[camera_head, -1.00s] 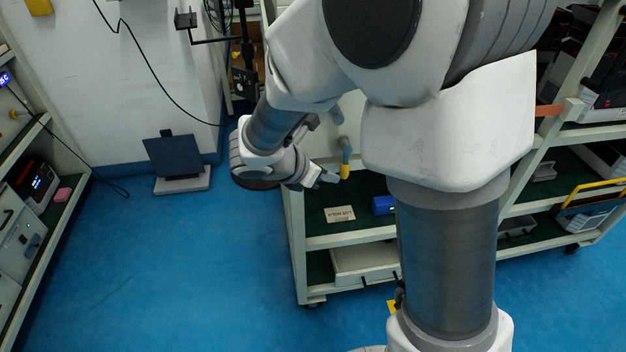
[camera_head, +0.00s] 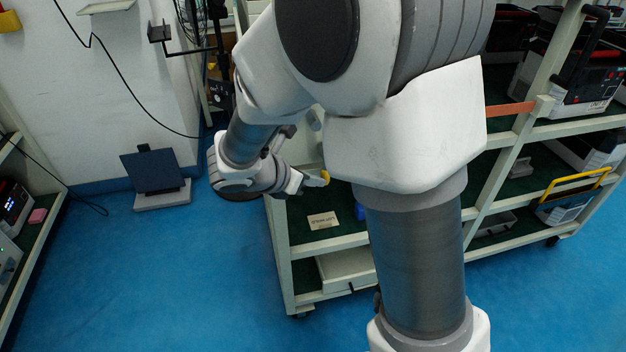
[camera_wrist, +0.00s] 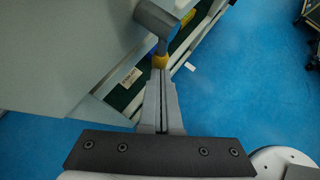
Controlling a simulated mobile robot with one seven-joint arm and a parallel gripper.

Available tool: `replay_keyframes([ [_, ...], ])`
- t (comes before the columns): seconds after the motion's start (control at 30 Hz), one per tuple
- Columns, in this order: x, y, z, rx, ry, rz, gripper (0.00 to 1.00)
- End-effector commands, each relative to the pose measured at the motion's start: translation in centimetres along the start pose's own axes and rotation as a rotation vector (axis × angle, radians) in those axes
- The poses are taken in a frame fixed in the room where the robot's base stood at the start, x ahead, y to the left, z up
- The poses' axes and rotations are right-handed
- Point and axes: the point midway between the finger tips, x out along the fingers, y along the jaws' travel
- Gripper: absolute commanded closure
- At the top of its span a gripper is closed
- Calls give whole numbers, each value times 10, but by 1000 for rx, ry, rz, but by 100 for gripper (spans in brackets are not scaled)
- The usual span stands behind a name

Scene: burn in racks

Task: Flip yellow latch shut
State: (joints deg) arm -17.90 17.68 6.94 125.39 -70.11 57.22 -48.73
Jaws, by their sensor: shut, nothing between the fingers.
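The latch has a grey lever with a yellow end. In the wrist view the yellow end (camera_wrist: 160,61) hangs from the grey lever beside a large pale grey panel (camera_wrist: 70,50). In the head view only a small bit of the yellow end (camera_head: 325,175) shows, beside my arm. My gripper (camera_wrist: 160,74) is shut and empty. Its fingertips are right at the yellow end and cover part of it; whether they touch it I cannot tell. My gripper also shows in the head view (camera_head: 317,181), at the left side of the rack.
The rack's lower shelf holds a labelled card (camera_head: 323,220) and a blue item (camera_head: 360,211), partly hidden by my arm. A white tray (camera_head: 345,268) sits below. Blue floor (camera_head: 180,280) is open to the left of the rack. Another shelf stands at the far left.

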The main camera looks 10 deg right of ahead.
Motion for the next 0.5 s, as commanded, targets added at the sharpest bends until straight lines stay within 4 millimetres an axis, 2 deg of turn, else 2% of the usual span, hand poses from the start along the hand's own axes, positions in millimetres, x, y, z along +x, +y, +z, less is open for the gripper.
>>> replay_keyframes([
  [0.27, 4, -1, -1, -23, -47, -22, 100],
  [0.5, 10, -5, -1, -78, -155, -72, 100],
])
